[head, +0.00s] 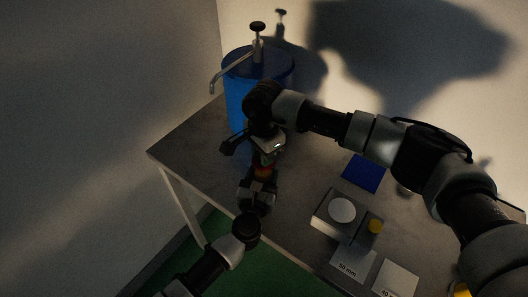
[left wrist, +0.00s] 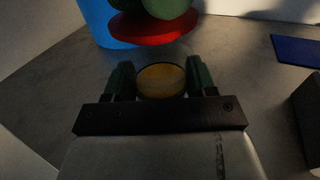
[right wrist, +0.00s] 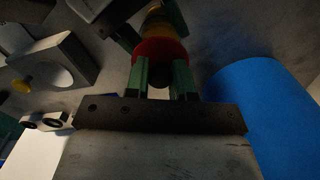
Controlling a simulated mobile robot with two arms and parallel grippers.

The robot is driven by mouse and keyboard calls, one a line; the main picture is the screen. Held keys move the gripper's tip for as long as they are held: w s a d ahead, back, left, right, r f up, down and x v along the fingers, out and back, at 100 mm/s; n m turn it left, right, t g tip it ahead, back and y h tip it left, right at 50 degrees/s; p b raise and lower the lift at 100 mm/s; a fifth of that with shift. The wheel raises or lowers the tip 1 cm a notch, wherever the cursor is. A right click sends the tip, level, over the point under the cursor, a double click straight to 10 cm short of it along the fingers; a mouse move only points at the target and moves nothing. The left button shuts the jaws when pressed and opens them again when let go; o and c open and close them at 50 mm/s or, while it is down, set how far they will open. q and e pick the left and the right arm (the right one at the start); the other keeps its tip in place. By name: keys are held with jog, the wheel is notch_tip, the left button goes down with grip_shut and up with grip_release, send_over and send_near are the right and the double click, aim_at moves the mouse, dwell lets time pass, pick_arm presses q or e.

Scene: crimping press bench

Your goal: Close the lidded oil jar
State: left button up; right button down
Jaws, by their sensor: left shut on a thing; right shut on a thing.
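The oil jar (left wrist: 161,80), a small round vessel with amber contents, stands between the fingers of my left gripper (left wrist: 160,84), which is shut on it. Its rim shows in the left wrist view. The red lid (left wrist: 153,27) hangs above and beyond the rim, with a visible gap. My right gripper (right wrist: 160,80) is shut on the lid's dark knob; the red lid also shows in the right wrist view (right wrist: 158,50), with the amber jar (right wrist: 156,27) past it. In the head view the two grippers meet near the table's left part, and the jar is mostly hidden.
A blue drum (head: 240,88) with a pump stands behind the grippers. The front left tabletop is clear.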

jog(key=shift+f, duration=0.1)
jog(key=shift+f, duration=0.8)
jog(key=shift+f, duration=0.65)
jog(key=c, duration=0.9)
grip_release()
jog(key=shift+r, duration=0.1)
notch_tip(320, 180, up, 12)
jog(key=shift+f, duration=0.1)
